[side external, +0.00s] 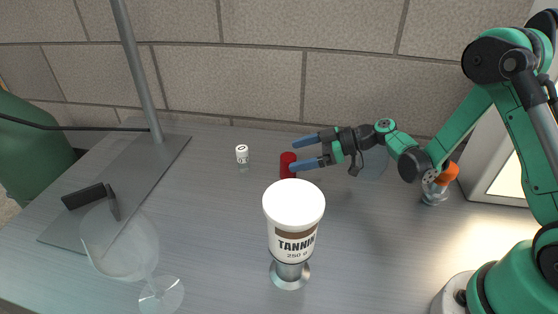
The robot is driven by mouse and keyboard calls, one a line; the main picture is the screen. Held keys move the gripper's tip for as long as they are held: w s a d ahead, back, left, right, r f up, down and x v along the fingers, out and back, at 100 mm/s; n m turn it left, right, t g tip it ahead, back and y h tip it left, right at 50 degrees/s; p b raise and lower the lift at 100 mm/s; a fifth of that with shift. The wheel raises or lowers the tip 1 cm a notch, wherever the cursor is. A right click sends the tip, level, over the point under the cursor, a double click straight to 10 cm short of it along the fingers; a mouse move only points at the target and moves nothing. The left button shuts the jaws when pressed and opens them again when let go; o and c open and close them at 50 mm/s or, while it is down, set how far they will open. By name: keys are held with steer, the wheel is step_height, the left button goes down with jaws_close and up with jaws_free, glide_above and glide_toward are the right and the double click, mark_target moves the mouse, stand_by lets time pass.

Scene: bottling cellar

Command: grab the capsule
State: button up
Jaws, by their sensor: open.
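The capsule (287,172) is a small dark red cylinder standing upright on the grey table, near the middle of the side external view. My gripper (295,155) reaches in from the right, with its two blue fingers apart and pointing left. In the picture the capsule's upper part shows between the fingertips, and the lower finger crosses in front of its right side. I cannot tell whether either finger touches it.
A white TANNIN tub (295,207) stands close in front on a metal base. A white-capped vial (242,155) is left of the capsule. A clear wine glass (160,295), a metal stand plate (165,155) with pole, and an orange-topped flask (446,174) also stand here.

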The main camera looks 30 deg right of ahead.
mark_target(290, 156)
steer(key=x, duration=0.5)
steer(key=c, duration=0.8)
